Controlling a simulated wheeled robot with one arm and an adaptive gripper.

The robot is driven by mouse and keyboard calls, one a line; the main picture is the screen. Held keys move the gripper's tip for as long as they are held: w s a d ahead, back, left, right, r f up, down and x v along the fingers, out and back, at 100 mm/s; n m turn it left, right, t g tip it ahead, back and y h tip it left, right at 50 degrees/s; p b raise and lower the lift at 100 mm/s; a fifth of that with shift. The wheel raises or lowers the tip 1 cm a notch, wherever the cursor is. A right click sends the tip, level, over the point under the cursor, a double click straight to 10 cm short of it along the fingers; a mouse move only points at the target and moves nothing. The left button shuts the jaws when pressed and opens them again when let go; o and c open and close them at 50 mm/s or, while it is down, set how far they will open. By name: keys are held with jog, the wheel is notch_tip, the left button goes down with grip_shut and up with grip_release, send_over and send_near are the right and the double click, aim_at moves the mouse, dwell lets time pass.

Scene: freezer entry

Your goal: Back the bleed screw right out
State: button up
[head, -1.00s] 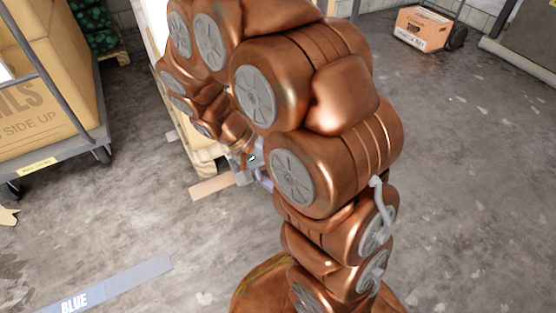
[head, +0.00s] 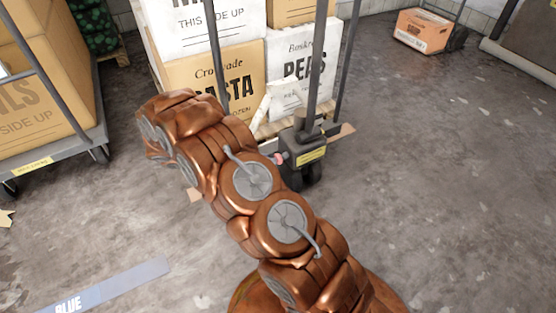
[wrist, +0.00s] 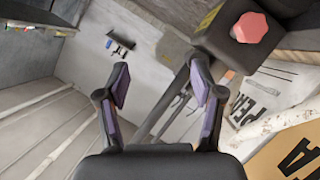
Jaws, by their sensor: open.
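The bleed screw looks to be the pink-red hexagonal head (wrist: 250,28) at the upper right of the wrist view. It sits on the dark pump block (wrist: 243,48) of the pallet jack. In the head view a small red spot (head: 279,159) shows at the left side of the jack's dark pump body (head: 306,150), just beyond my arm. My gripper (wrist: 160,86) is open and empty, with its two purple-padded fingers spread. The screw head lies beyond the right finger and up from it, apart from both fingers. The gripper is hidden in the head view.
Stacked boxes (head: 205,75) stand on a pallet behind the pallet jack, whose upright handle (head: 317,60) rises in front of them. A cart (head: 60,165) with tall boxes is at the left. An orange-brown box (head: 424,30) is far right. The floor at right is clear.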

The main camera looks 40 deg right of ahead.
aim_at(278, 158)
jog(key=w+d+f+m+t+h+b, duration=0.1)
jog(key=w+f+m+h, duration=0.15)
jog(key=f, duration=0.25)
jog(key=w+d+f+m+t+h, duration=0.1)
jog(key=w+f+t+h, duration=0.1)
jog(key=w+f, duration=0.3)
jog(key=shift+m, duration=0.35)
jog(key=shift+s+d+f+b, duration=0.2)
jog(key=shift+d+b, duration=0.4)
jog(key=shift+d, duration=0.65)
jog(key=shift+s+d+f+b, duration=0.1)
jog(key=shift+d+f+b, duration=0.4)
jog(key=shift+d, duration=0.75)
jog(key=shift+s+d+f+b, duration=0.15)
jog(key=shift+d+b, duration=0.6)
jog(key=shift+d, duration=0.5)
jog(key=shift+c, duration=0.4)
jog(key=c, duration=1.1)
jog(key=shift+o, duration=0.2)
jog(key=shift+r, duration=0.1)
